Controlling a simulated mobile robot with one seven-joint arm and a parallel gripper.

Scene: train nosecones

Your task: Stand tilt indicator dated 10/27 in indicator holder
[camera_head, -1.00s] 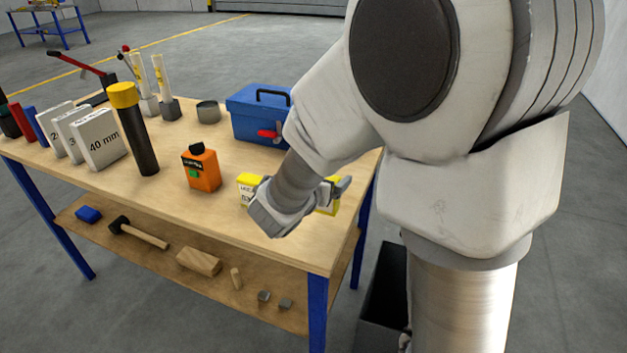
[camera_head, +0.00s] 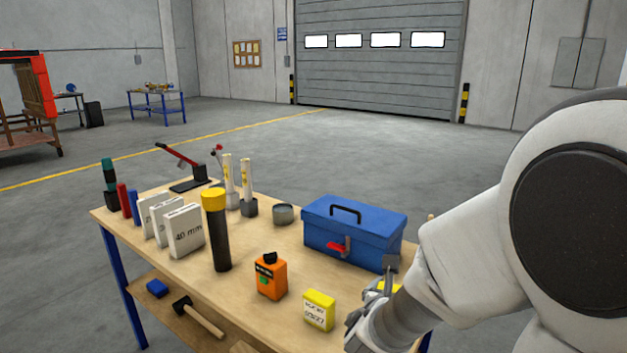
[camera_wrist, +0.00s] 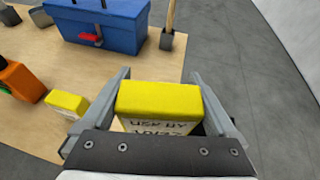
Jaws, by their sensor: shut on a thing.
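My gripper (camera_wrist: 160,95) is shut on a yellow box (camera_wrist: 160,97) with a white label reading "USE BY"; the date line under it is mostly hidden by the gripper's body. I cannot tell which thing is the indicator holder.
A blue toolbox (camera_head: 352,232) stands behind the gripper, with a dark holder with a wooden stick (camera_wrist: 173,38) beside it.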

